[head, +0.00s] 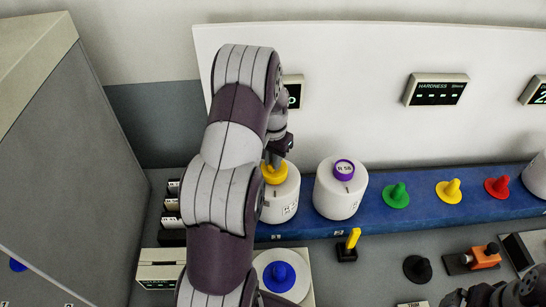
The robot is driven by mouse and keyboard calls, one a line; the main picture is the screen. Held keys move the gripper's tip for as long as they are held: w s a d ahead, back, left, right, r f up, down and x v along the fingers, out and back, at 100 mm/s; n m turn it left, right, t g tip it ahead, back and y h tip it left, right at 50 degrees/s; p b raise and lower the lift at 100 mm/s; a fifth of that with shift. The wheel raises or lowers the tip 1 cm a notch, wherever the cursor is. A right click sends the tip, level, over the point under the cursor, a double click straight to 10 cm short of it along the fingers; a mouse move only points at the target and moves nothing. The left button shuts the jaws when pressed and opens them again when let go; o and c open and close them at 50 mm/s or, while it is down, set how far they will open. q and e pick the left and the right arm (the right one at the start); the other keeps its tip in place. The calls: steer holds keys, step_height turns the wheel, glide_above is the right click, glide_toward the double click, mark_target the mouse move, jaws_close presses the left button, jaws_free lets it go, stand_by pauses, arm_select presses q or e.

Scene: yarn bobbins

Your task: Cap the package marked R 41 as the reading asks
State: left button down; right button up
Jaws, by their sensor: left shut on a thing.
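My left gripper (276,157) is shut on a yellow cap (275,174) at the top of a white package (279,202). Whether the cap is fully seated cannot be told. The package's label is small and partly turned away, so its mark is not clear. Green (397,195), yellow (449,191) and red (497,187) caps sit on the blue shelf (385,221). The hardness display (437,90) shows only dashes. Part of what seems my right gripper (508,296) shows at the lower right.
A yellow lever (352,240), a black cone (417,268) and an orange device (485,256) stand in front of the shelf. A grey cabinet (60,160) fills the left. My arm hides part of another display.

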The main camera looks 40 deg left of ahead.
arm_select(q)
steer(key=shift+s+d+r, duration=0.15)
steer(key=shift+s+d, duration=0.05)
steer(key=shift+d, duration=0.1)
steer(key=shift+w+a+f, duration=0.3)
steer(key=shift+a+f, duration=0.05)
steer(key=shift+f, duration=0.05)
steer(key=shift+s+d, duration=0.15)
steer(key=c, duration=1)
jaws_free()
steer(key=shift+f, duration=0.1)
arm_select(e)
steer(key=shift+f, duration=0.2)
